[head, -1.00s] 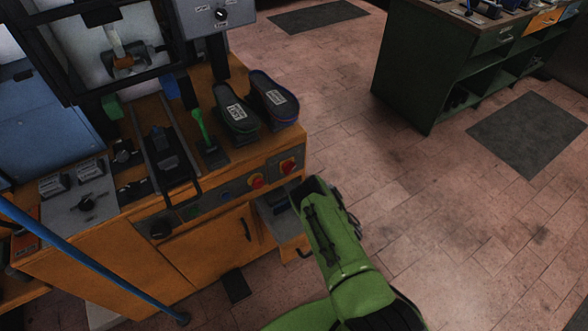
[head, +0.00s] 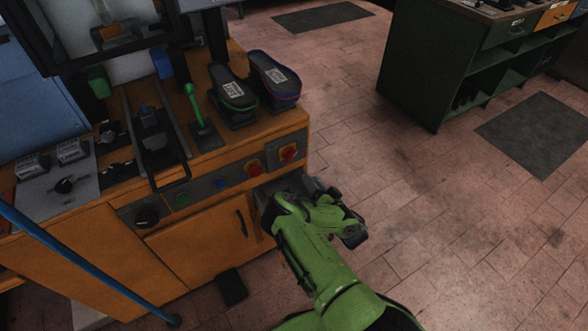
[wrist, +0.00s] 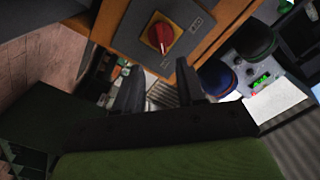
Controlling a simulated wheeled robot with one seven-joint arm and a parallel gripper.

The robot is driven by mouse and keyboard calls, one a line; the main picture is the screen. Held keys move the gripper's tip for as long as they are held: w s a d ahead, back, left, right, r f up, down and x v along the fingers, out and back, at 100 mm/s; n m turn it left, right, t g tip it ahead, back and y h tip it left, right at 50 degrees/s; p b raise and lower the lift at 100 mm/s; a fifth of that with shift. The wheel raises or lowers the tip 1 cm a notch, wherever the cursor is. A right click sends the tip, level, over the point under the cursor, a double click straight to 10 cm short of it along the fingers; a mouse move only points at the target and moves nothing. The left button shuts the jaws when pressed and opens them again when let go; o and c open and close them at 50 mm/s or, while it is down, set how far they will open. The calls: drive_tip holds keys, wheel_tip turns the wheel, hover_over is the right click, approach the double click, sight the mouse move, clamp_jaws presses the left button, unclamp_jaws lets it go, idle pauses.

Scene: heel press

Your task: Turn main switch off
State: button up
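The main switch is a red rotary knob on a yellow plate (head: 289,152), at the right end of the orange machine's front panel in the head view. In the wrist view the red knob (wrist: 161,34) shows large near the top, on a grey panel. My gripper (wrist: 160,88) has its two dark fingers apart with nothing between them. The fingers are clear of the knob, which appears beyond their tips. In the head view my green arm hides most of the gripper, which is below and right of the switch.
An open compartment lies below the panel.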

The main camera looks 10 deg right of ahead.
sight(292, 158)
drive_tip(key=b+x, duration=0.5)
drive_tip(key=x, duration=0.6)
drive_tip(key=shift+w+a, duration=0.1)
drive_tip(key=shift+w, duration=0.05)
clamp_jaws()
